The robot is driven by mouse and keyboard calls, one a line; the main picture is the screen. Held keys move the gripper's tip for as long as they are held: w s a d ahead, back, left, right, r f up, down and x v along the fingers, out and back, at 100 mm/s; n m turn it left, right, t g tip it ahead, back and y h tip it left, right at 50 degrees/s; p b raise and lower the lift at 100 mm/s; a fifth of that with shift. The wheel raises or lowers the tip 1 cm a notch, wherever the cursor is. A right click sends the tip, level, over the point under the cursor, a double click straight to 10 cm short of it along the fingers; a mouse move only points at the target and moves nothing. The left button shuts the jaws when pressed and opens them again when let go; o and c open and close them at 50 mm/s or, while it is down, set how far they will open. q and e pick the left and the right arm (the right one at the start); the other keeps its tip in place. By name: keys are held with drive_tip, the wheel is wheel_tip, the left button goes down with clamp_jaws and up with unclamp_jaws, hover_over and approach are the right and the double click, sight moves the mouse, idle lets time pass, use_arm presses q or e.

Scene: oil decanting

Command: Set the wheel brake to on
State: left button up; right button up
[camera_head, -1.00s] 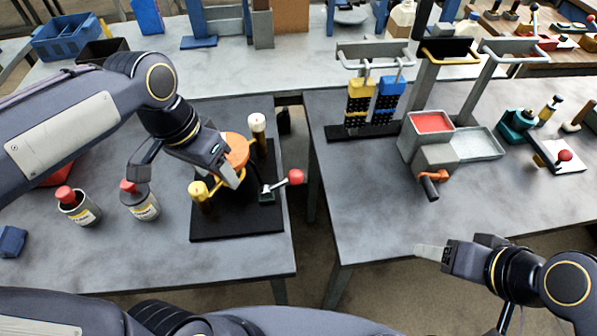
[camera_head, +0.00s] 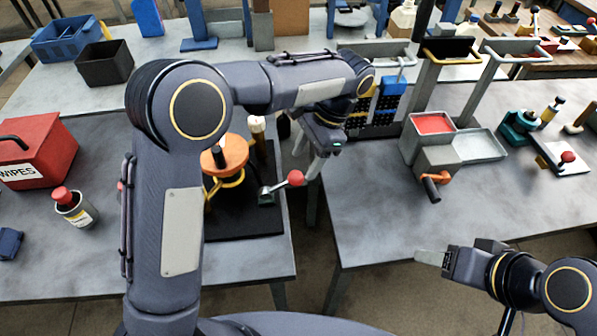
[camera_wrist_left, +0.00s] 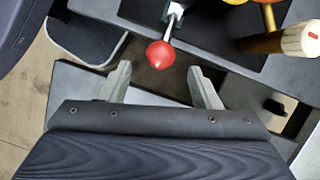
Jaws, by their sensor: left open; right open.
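A lever with a red ball knob (camera_head: 295,178) stands out from a small dark green block on a black base plate (camera_head: 240,222), next to an orange wheel (camera_head: 228,154). My left gripper (camera_head: 309,157) is open near the knob, on its right side. In the left wrist view the red knob (camera_wrist_left: 160,54) lies just ahead of the gap between the two open fingers (camera_wrist_left: 160,76), with nothing between them. My left arm hides part of the base plate and wheel. My right gripper (camera_head: 440,254) is open and empty at the front edge of the right table.
A wooden-handled post (camera_head: 257,127) stands behind the wheel. A rack with blue and yellow blocks (camera_head: 390,92) stands right of my left gripper. A red wipes box (camera_head: 36,150) and a red-capped can (camera_head: 74,207) stand at left. A gap separates the two tables.

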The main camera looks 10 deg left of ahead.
sight(299, 172)
use_arm(q)
drive_tip(key=x, duration=0.5)
clamp_jaws()
idle(0.3)
